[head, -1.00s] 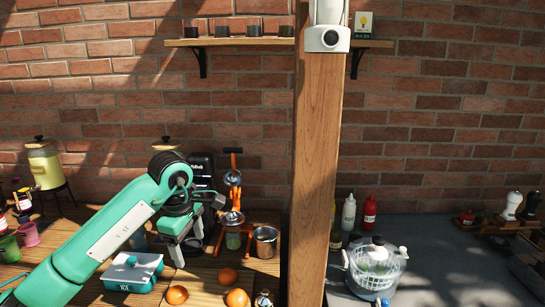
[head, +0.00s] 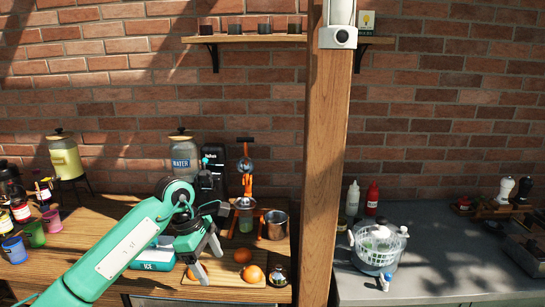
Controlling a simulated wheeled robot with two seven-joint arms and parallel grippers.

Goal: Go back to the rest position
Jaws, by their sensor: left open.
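My left gripper (head: 209,259) hangs over the wooden table (head: 115,207) with its fingers apart, pointing down, and nothing shows between them. My green left arm comes in from the lower left. The fingers overlap the view of an orange, and the ice box (head: 152,262) is partly hidden behind the arm. An orange citrus press (head: 246,185) with a glass under it stands just behind and to the right of the gripper. My right gripper is not in view.
Oranges (head: 242,255) and a metal cup (head: 276,224) are right of the gripper. A wooden post (head: 324,170) divides the table from the grey counter (head: 440,250), which bears a salad spinner (head: 378,248). Colored cups (head: 34,233) stand at the left.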

